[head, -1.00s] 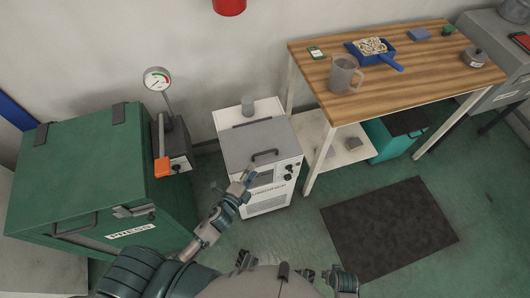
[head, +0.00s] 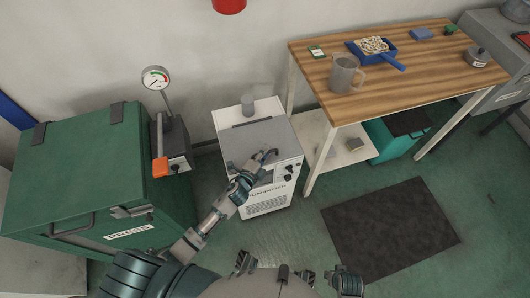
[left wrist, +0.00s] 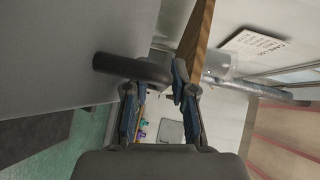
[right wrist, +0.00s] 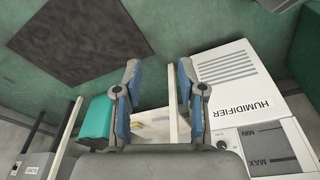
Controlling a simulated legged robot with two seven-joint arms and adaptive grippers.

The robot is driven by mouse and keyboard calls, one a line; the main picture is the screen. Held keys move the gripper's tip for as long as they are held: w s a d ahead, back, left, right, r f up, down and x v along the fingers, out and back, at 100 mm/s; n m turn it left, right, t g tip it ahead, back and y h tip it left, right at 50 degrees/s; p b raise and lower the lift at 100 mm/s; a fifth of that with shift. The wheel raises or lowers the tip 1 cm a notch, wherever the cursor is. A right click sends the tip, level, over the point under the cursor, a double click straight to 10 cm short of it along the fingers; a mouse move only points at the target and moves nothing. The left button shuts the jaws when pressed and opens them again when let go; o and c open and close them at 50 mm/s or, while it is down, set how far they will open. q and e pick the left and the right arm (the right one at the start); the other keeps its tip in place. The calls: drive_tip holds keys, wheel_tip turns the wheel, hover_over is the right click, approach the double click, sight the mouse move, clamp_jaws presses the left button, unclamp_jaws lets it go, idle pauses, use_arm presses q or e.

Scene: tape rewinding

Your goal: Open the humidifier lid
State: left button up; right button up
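The humidifier (head: 267,208) is a white box with a grey lid (head: 255,136), which lies flat and closed in the head view. My left gripper (head: 266,160) is at the lid's front edge, over the dark lid handle, and partly hides it. In the left wrist view the handle (left wrist: 130,68) is a dark bar at the fingertips (left wrist: 155,78). The fingers are apart, and I cannot tell whether they touch the bar. My right gripper (right wrist: 158,72) is open and empty in the right wrist view, with the humidifier front (right wrist: 238,78) beyond it at the right.
A green press (head: 75,170) and a gauge stand (head: 174,150) are left of the humidifier. A dark mat (head: 390,230) lies on the otherwise clear floor in front.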

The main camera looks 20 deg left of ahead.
use_arm(q)
clamp_jaws()
